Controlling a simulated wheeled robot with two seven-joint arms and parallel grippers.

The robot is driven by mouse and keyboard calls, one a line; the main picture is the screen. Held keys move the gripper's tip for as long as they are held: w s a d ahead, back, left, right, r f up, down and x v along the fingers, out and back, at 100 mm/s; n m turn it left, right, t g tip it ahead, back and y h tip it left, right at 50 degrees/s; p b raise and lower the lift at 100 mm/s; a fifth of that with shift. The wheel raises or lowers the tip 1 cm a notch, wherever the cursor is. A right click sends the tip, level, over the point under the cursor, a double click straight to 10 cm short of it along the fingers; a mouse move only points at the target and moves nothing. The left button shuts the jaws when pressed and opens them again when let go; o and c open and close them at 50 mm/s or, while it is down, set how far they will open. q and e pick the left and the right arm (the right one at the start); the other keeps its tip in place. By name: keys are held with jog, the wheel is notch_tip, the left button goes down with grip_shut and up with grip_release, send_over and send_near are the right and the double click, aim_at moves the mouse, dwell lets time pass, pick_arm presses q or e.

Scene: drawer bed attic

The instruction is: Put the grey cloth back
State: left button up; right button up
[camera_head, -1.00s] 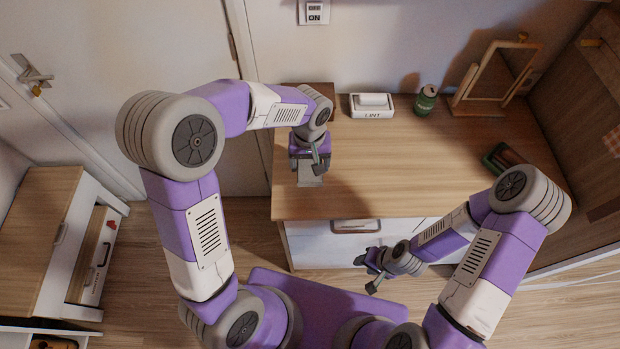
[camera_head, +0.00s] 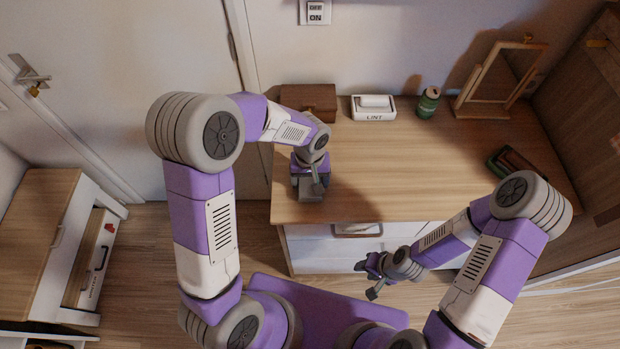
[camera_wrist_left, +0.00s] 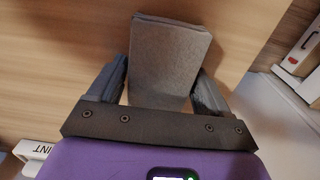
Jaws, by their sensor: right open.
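The grey cloth (camera_head: 311,195) is a flat, folded rectangle at the left front of the wooden dresser top (camera_head: 420,190). In the left wrist view the cloth (camera_wrist_left: 170,60) lies between my two left fingers, which meet its side edges. My left gripper (camera_head: 311,182) appears shut on it; I cannot tell whether the cloth touches the dresser top. My right gripper (camera_head: 370,279) is open and empty, low in front of the dresser.
A brown box (camera_head: 309,98), a white LINT box (camera_head: 373,107), a green can (camera_head: 428,102), a mirror (camera_head: 497,80) and a dark green tray (camera_head: 512,162) stand on the dresser. At left, a cabinet (camera_head: 40,225) has a white-fronted drawer (camera_head: 97,262) pulled out. The dresser's middle is clear.

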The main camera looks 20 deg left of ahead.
aim_at(310, 179)
pick_arm(q)
jog(key=o, duration=0.3)
jog(key=shift+o, duration=0.2)
jog(key=shift+r, duration=0.15)
notch_tip(310, 179, up, 12)
jog(key=p, duration=0.3)
jog(key=shift+s, duration=0.1)
